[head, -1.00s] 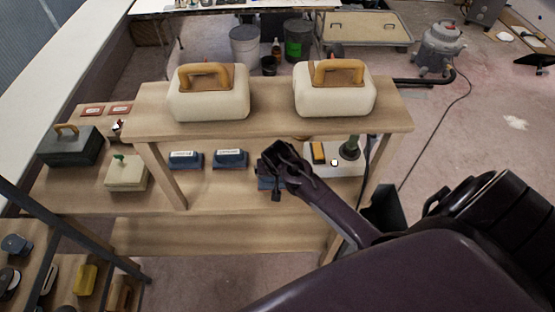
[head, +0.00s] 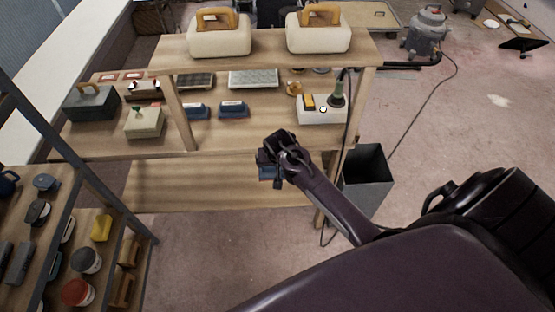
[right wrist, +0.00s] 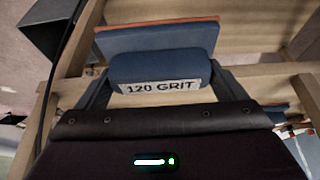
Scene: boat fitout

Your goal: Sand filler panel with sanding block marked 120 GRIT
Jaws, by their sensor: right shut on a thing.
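My right gripper (head: 272,163) is shut on a blue sanding block (head: 268,173). In the right wrist view the block (right wrist: 135,68) sits between the fingers, and its white label reads 120 GRIT. A thin orange-brown layer shows along the block's far edge. The gripper holds it in the air in front of the wooden bench (head: 215,183). Two other blue blocks with white labels, one on the left (head: 196,111) and one on the right (head: 233,109), rest on the bench; their labels are too small to read. I cannot pick out the filler panel for certain. My left gripper is not in view.
Two cream cases with tan handles (head: 220,42) stand on the raised shelf. A white tray (head: 322,117) with a green-topped tool is at the bench's right. A grey bin (head: 366,178) stands beside the bench. A rack (head: 75,230) fills the lower left. Floor in front is clear.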

